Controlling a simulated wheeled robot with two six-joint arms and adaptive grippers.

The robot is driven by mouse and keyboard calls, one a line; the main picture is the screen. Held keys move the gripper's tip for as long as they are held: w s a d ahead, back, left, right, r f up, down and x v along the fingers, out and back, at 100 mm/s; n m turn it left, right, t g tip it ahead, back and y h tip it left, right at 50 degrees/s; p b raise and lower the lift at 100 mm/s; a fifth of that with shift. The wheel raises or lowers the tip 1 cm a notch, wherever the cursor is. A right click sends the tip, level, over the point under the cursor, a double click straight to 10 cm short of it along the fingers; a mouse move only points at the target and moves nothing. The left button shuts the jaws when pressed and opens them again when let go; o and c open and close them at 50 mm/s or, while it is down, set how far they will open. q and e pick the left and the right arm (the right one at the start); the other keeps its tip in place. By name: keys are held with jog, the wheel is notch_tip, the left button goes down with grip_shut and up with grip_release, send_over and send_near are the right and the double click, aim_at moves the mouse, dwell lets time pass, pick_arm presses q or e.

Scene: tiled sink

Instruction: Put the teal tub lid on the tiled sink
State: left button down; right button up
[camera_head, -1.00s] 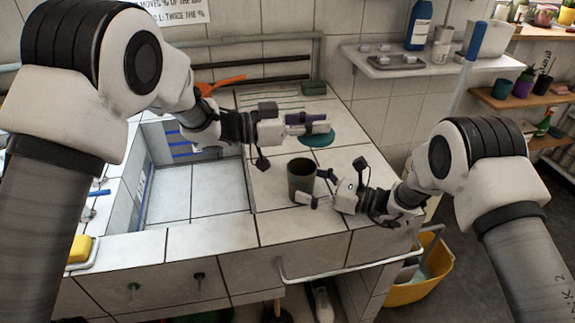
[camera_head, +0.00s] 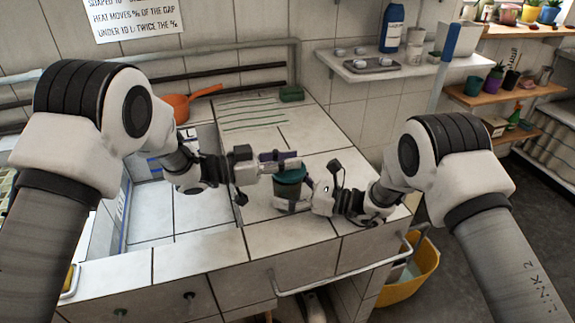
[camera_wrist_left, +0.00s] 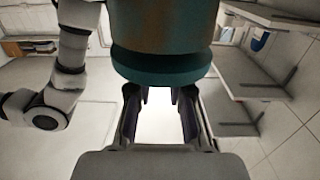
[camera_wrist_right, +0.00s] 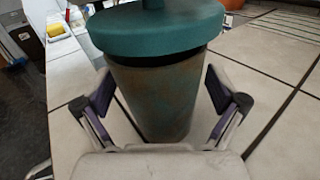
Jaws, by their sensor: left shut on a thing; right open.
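The teal lid (camera_head: 291,177) is at the mouth of the dark, mottled tub (camera_head: 290,195), which stands upright on the tiled counter. My left gripper (camera_head: 284,161) is shut on the lid from above. The lid also shows in the left wrist view (camera_wrist_left: 160,68) in front of my fingers. In the right wrist view the lid (camera_wrist_right: 158,30) covers the tub's mouth, with a dark band under its rim; I cannot tell whether it is fully seated. My right gripper (camera_wrist_right: 160,112) is open, its fingers on either side of the tub (camera_wrist_right: 158,95).
The sunken basin (camera_head: 180,215) lies left of the tub. An orange pan (camera_head: 180,106) and a green sponge (camera_head: 291,94) are at the back. A wall shelf (camera_head: 385,72) with bottles is at the right. A yellow bucket (camera_head: 415,275) stands below the counter.

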pick_arm(q)
jog(key=shift+f, duration=0.9)
jog(key=c, duration=1.1)
grip_release()
jog(key=shift+o, duration=0.2)
